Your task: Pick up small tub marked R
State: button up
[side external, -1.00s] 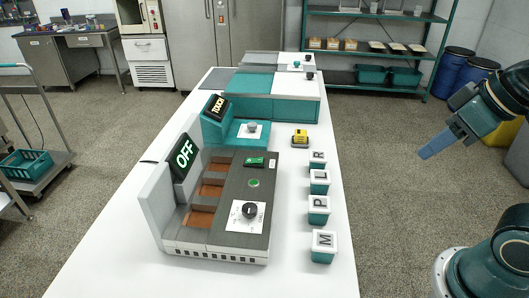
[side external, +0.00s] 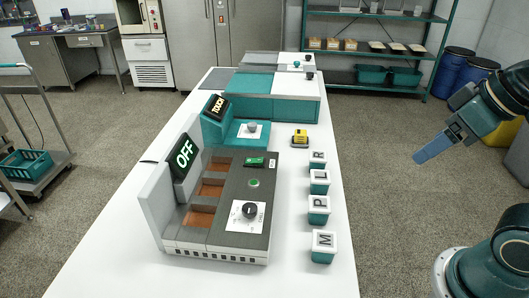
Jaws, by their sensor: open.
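The small tub marked R (side external: 317,160) is teal with a white lid and a dark letter. It stands at the far end of a row of small tubs along the right side of the white table. Nearer in the row are the tubs marked L (side external: 319,181), P (side external: 318,210) and M (side external: 323,247). My gripper (side external: 420,157) hangs over the floor right of the table, clear of the R tub. Its blue fingers are open with nothing seen between them.
The machine (side external: 215,205) with an OFF display fills the left of the white table (side external: 335,285). A yellow and black block (side external: 300,137) sits behind the R tub, to its left. A teal unit (side external: 275,97) stands at the back. The space between tubs and gripper is clear.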

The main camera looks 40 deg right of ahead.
jog(key=shift+o, duration=0.2)
jog(key=shift+w+r, duration=0.1)
jog(key=m+g, duration=0.6)
jog(key=m, duration=0.4)
send_over(318, 155)
notch_tip(318, 155, down, 15)
jog(key=shift+w, duration=0.1)
jog(key=shift+f, duration=0.2)
jog(key=shift+f, duration=4.2)
